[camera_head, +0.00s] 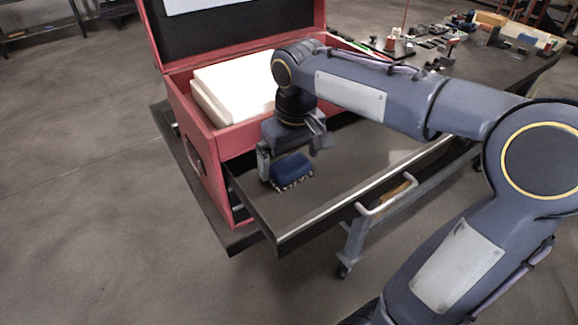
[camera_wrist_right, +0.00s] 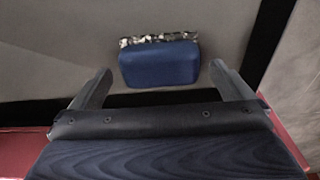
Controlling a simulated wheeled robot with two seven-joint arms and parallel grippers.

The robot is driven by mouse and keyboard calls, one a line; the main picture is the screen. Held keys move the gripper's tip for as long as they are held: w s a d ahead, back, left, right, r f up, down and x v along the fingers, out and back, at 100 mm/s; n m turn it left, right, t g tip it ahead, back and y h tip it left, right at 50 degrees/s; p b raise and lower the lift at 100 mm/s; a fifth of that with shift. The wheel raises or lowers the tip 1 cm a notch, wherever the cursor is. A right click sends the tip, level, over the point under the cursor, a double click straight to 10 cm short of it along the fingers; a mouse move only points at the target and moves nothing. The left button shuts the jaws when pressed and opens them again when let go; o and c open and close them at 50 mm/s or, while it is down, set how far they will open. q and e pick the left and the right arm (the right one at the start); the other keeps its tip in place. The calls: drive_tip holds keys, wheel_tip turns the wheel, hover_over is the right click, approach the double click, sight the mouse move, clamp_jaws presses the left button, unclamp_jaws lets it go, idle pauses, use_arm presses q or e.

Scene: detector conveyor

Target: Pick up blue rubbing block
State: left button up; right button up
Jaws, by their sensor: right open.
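The blue rubbing block (camera_head: 291,171) lies in the open drawer (camera_head: 341,200), near its left end. In the right wrist view the block (camera_wrist_right: 160,66) shows a smooth blue body with a speckled black-and-white strip along its far edge. My right gripper (camera_head: 292,163) is over the block, coming from the right. In the right wrist view my right gripper (camera_wrist_right: 160,75) is open, with one finger to each side of the block and gaps between. The fingers do not appear to touch it. My left gripper is not in view.
A red case (camera_head: 203,131) with a raised lid and a white block (camera_head: 236,88) inside stands behind the drawer. The drawer's front has a metal handle (camera_head: 386,199). Tools and small items lie on the table (camera_head: 480,72) at the back right. The rest of the drawer looks clear.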

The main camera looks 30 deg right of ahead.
drive_tip(key=shift+w+f, duration=0.15)
drive_tip(key=shift+f, duration=1)
drive_tip(key=c, duration=1)
drive_tip(key=shift+o, duration=0.2)
drive_tip(key=shift+r, duration=0.1)
drive_tip(key=shift+r, duration=0.4)
wheel_tip(320, 180, up, 2)
drive_tip(key=shift+r, duration=0.2)
drive_tip(key=s+a+r, duration=0.1)
drive_tip(key=a+r, duration=0.1)
drive_tip(key=r, duration=0.1)
drive_tip(key=s+a+r, duration=0.1)
drive_tip(key=a+r, duration=0.1)
drive_tip(key=shift+s+r+b, duration=0.15)
drive_tip(key=shift+s+b, duration=0.15)
drive_tip(key=s+a+r+b, duration=0.1)
drive_tip(key=s+a+r, duration=0.3)
drive_tip(key=a, duration=0.3)
drive_tip(key=shift+s+a+r, duration=0.2)
drive_tip(key=shift+s+a, duration=0.1)
drive_tip(key=shift+s, duration=0.4)
